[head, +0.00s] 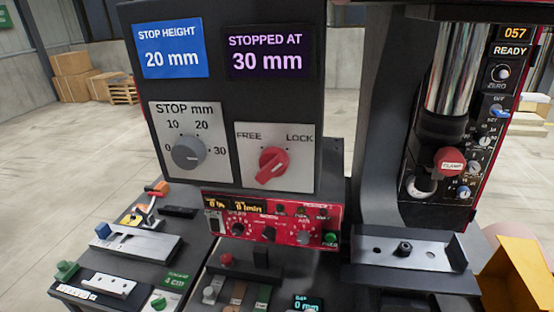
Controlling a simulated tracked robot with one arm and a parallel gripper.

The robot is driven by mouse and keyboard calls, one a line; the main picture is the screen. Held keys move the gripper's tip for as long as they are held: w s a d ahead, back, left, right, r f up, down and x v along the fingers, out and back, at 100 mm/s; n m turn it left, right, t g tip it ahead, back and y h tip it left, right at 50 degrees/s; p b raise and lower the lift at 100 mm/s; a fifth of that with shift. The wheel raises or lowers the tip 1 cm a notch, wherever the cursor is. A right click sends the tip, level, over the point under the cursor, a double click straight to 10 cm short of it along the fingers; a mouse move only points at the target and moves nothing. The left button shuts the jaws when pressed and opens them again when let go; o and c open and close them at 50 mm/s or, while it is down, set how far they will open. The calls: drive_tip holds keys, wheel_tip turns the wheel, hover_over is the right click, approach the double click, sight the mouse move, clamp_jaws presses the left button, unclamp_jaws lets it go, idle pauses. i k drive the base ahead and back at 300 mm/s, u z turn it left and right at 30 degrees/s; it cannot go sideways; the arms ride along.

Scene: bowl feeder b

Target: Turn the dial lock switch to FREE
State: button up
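The dial lock switch (273,163) is a red knob on a light square plate (301,175) on the dark upright panel. FREE is printed at the plate's upper left and LOCK at its upper right. The knob's grip bar slants from lower left to upper right, its upper end on the LOCK side. My gripper does not show in the head view, and nothing covers the switch.
Left of the switch is a grey STOP mm dial (188,152). Above are a blue STOP HEIGHT 20 mm sign (170,50) and a STOPPED AT 30 mm display (266,53). A red control box (270,222) sits below. A machine column with a red clamp knob (449,161) stands right.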

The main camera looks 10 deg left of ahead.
sight(274, 162)
drive_tip(key=k, duration=1.1)
drive_tip(key=u, duration=0.55)
drive_tip(key=i, duration=0.95)
drive_tip(key=z, duration=0.05)
